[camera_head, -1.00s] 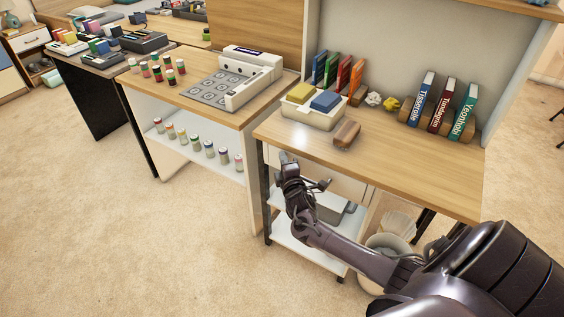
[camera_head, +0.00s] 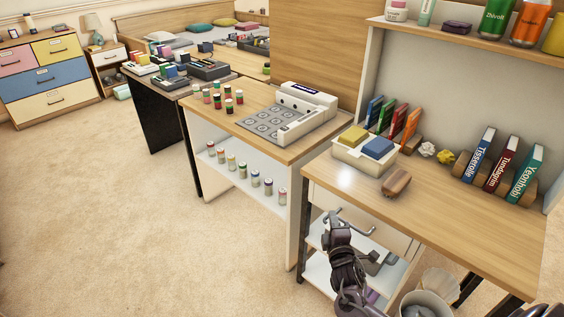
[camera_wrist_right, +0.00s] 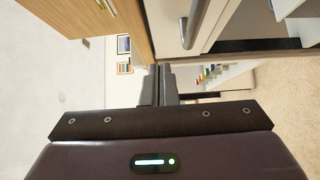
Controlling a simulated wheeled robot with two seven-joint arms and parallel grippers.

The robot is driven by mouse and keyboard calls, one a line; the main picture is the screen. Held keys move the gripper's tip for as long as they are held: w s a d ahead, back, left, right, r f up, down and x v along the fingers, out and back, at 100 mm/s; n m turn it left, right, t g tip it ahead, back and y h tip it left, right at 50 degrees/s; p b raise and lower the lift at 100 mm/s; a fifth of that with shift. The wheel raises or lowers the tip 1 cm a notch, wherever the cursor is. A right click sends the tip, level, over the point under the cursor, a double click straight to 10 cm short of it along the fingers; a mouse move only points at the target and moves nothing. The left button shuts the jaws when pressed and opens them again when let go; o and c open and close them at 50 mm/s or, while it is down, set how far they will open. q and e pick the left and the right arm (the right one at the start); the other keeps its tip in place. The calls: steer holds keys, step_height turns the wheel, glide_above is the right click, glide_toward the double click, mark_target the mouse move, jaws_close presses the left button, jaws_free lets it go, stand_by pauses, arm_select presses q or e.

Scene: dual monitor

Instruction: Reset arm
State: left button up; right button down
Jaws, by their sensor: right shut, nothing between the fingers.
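My right gripper (camera_head: 335,228) is in front of the right-hand desk, below its top and close to the drawer front. It appears dark, shut and empty in the head view. In the right wrist view its two dark fingers (camera_wrist_right: 165,85) are together with nothing between them. A drawer handle (camera_head: 352,222) shows just behind the gripper in the head view; I cannot tell whether they touch. My left gripper is in neither view.
The desk (camera_head: 450,222) holds a white tray (camera_head: 350,158) with yellow and blue blocks, a brown brush (camera_head: 396,182) and several books (camera_head: 503,170). A bin (camera_head: 425,303) stands below. A middle table (camera_head: 225,127) carries small bottles. Carpet on the left is free.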

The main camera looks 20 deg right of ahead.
steer(key=s+a+f+m+g+y+p, duration=0.2)
steer(key=s+f+m+g, duration=0.15)
steer(key=s+f, duration=0.7)
steer(key=s+a+f+m+g+y+p, duration=0.1)
steer(key=s+a+f+m+g+p, duration=0.15)
steer(key=s+f+g, duration=0.75)
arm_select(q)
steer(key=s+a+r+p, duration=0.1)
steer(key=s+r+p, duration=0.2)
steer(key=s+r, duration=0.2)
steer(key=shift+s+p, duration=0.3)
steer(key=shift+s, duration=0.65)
arm_select(e)
steer(key=s+a+f+m+y, duration=0.1)
steer(key=s+a+f, duration=0.3)
steer(key=s, duration=0.4)
steer(key=s+a+f+m+g+y, duration=0.1)
steer(key=s+a+f, duration=0.3)
steer(key=s, duration=0.4)
steer(key=s+a+f+m+g+y, duration=0.1)
steer(key=s+a+f+m, duration=0.2)
steer(key=s+f, duration=0.3)
steer(key=shift+s+a+f+y, duration=0.2)
steer(key=shift+s+a+y, duration=0.25)
steer(key=shift+s, duration=0.5)
